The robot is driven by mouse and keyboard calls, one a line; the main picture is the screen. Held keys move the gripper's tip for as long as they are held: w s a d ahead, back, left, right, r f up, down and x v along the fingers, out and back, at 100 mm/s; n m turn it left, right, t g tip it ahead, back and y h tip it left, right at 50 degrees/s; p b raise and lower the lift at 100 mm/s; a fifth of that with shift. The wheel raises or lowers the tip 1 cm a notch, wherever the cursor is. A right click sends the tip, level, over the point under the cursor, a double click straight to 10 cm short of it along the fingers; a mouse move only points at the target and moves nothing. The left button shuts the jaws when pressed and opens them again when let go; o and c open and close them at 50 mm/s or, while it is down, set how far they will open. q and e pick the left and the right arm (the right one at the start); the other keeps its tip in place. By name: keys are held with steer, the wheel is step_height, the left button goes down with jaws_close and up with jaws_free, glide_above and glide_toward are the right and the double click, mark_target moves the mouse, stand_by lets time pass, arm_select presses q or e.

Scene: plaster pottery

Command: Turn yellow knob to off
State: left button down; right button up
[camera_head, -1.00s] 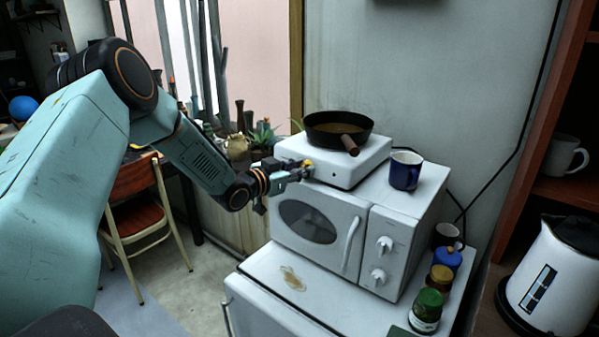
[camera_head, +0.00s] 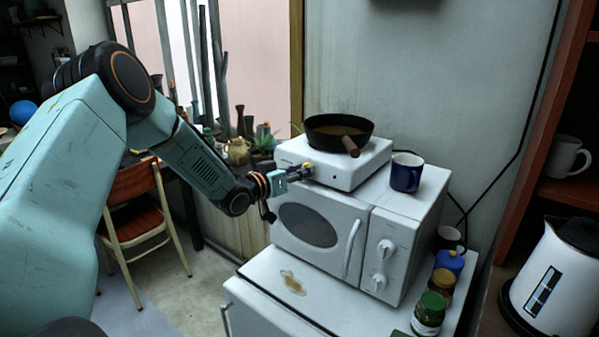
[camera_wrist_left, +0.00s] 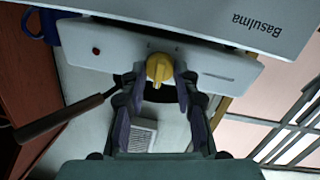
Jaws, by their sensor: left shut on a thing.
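The yellow knob (camera_wrist_left: 159,68) is on the front face of a white hot plate (camera_wrist_left: 215,60), which stands on top of the microwave. In the left wrist view the two fingers of my left gripper (camera_wrist_left: 158,82) close on the knob from both sides. In the head view the left gripper (camera_head: 303,170) reaches the front of the hot plate (camera_head: 345,172) from the left, and its fingers mostly cover the knob. A dark pan (camera_head: 338,128) with a brown handle sits on the hot plate. My right gripper is out of view.
The white microwave (camera_head: 310,222) is under the hot plate. A blue mug (camera_head: 406,172) stands on it, right of the hot plate. Jars, including a green-lidded one (camera_head: 429,312), stand beside it. A kettle (camera_head: 556,275) is at far right. A chair (camera_head: 140,220) stands at left.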

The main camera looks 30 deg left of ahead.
arm_select(q)
steer(key=c, duration=1)
jaws_free()
steer(key=shift+w, duration=0.15)
steer(key=s+a, duration=0.1)
steer(key=s, duration=0.6)
steer(key=shift+s+r, duration=0.2)
steer(key=shift+r, duration=0.2)
steer(key=shift+s+a, duration=0.1)
